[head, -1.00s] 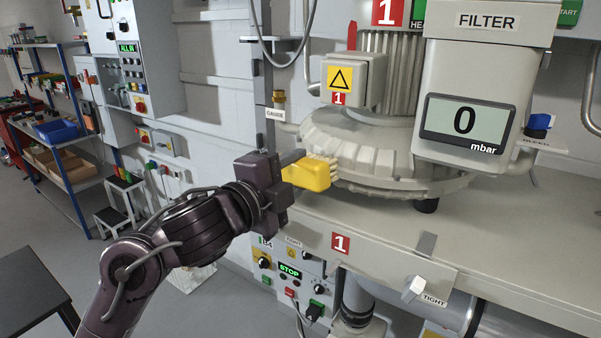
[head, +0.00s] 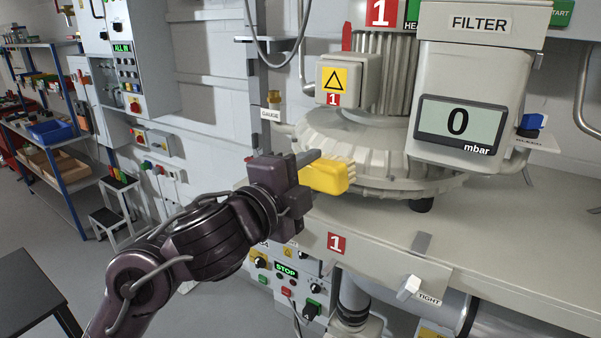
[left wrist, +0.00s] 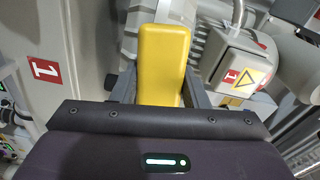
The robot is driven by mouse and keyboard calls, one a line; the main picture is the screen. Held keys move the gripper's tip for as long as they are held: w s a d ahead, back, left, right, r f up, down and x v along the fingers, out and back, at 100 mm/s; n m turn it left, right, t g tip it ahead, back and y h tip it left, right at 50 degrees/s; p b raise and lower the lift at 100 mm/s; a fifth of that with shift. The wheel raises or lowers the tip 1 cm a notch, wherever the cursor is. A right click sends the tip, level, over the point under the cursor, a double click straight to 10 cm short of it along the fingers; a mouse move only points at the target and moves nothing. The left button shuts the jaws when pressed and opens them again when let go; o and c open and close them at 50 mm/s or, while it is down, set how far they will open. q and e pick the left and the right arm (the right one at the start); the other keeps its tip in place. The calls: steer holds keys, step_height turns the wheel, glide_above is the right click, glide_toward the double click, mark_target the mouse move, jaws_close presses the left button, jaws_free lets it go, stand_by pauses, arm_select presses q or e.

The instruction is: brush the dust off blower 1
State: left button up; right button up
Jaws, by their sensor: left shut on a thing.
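Blower 1 (head: 372,150) is a round, ribbed, cream casing on the bench, with a motor above it marked by a red "1" sign. No dust can be made out. My right gripper is not in view.
A filter box with a "0 mbar" display (head: 459,122) stands right of the blower. A terminal box (head: 347,78) sticks out above the casing.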

mark_target(323, 184)
arm_select(q)
steer(key=shift+s+d+b, duration=0.3)
steer(key=shift+s+d, duration=0.8)
steer(key=shift+s, duration=0.05)
steer(key=shift+w+a+p, duration=0.5)
steer(key=shift+w+a, duration=0.3)
steer(key=shift+w, duration=0.05)
steer(key=shift+w+a+p, duration=0.5)
steer(key=shift+w+a, duration=1.2)
steer(key=shift+w, duration=0.2)
steer(key=shift+w+a+p+v, duration=0.15)
steer(key=shift+p+v, duration=0.2)
steer(key=shift+v, duration=1.1)
steer(key=shift+w+a+p+v, duration=0.15)
steer(key=shift+p+v, duration=0.2)
steer(key=shift+v, duration=1.15)
steer(key=shift+s+a, duration=0.1)
